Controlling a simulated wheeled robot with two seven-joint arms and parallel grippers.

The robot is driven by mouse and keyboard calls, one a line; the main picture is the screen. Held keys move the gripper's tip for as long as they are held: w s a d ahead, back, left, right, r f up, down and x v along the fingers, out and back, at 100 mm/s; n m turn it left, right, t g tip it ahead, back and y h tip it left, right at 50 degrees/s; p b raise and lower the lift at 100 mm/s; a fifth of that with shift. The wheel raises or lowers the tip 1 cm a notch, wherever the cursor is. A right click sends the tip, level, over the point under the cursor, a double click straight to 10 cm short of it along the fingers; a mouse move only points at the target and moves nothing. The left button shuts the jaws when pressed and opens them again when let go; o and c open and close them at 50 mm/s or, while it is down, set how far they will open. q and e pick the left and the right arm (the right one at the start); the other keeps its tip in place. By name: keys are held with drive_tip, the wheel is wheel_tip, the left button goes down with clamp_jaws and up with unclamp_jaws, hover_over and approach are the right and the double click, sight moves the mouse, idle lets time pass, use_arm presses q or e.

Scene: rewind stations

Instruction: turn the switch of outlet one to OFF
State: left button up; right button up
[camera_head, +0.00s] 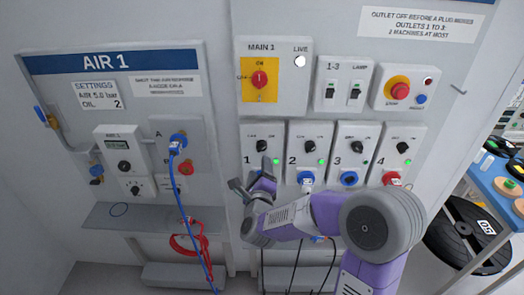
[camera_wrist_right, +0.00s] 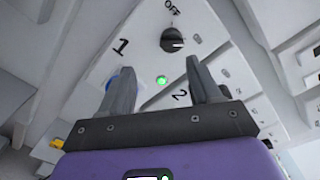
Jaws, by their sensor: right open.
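Outlet one (camera_head: 250,138) is the leftmost of the numbered panels in the head view. Its black round switch (camera_head: 262,145) sits near the top, with a lit green lamp (camera_head: 277,161) below right. In the right wrist view the switch (camera_wrist_right: 174,40) shows beyond the fingertips, with a pale pointer mark on its right side and OFF lettering above. My right gripper (camera_head: 251,172) is open and empty in front of the lower part of outlet one, below the switch and apart from it. The fingers (camera_wrist_right: 160,66) hide the panel's lower part. My left gripper is out of view.
Outlets two (camera_head: 292,160), three (camera_head: 338,160) and four (camera_head: 384,160) stand close on the right. Main switch panel (camera_head: 246,48) is above. The air panel (camera_head: 122,62) with a blue hose and red cable is left. A table (camera_head: 485,185) is at far right.

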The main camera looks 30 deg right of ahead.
sight(262, 150)
drive_tip(key=shift+m+h, duration=0.4)
drive_tip(key=shift+m, duration=0.1)
drive_tip(key=x, duration=0.2)
drive_tip(key=r+x, duration=0.1)
drive_tip(key=x, duration=0.4)
drive_tip(key=shift+w+d+r, duration=0.15)
drive_tip(key=shift+d+r, duration=0.05)
drive_tip(key=shift+d, duration=0.2)
drive_tip(key=c, duration=1)
